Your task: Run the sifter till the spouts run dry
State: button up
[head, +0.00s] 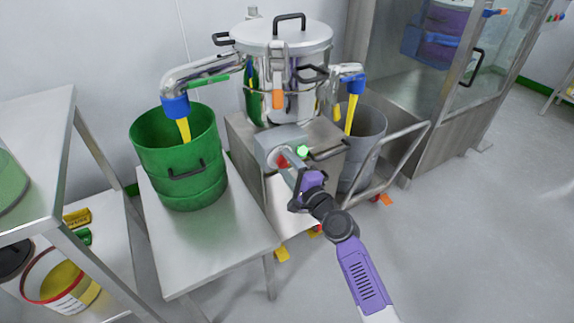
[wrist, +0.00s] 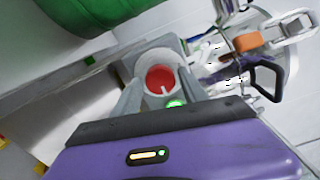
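The steel sifter (head: 284,75) stands on a steel cabinet, lid on. Yellow material streams from its left spout (head: 176,105) into the green drum (head: 178,150), and from its right spout (head: 353,84) into the grey bin (head: 368,140). The control box (head: 275,140) on the cabinet front carries a red round control (head: 282,161) and a green lamp (head: 302,151) that looks lit. The red control also shows inside a pale ring in the wrist view (wrist: 160,78). My gripper (head: 296,178) is close in front of it, fingers apart on either side; contact cannot be told.
The green drum stands on a steel table (head: 210,235) at left. A shelf unit (head: 40,150) with a tub of yellow material (head: 65,285) is at far left. A trolley handle (head: 405,135) and a glazed cabinet (head: 440,90) are at right. Floor at lower right is clear.

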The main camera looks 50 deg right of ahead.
jog(key=shift+o, duration=0.4)
jog(key=v, duration=0.7)
jog(key=shift+s, duration=0.4)
jog(key=shift+a+r, duration=0.15)
dwell(4.4)
jog(key=shift+w+d+m+p, duration=0.35)
jog(key=shift+w+m+p, duration=0.75)
jog(key=shift+m, duration=1.25)
jog(key=shift+w+d+m+p, duration=0.45)
jog(key=shift+w+m, duration=1.05)
jog(key=shift+m, duration=0.9)
jog(key=shift+w+d+m+p, duration=0.25)
jog(key=shift+w+m+p, duration=0.9)
jog(key=shift+m, duration=1.2)
jog(key=shift+w, duration=0.1)
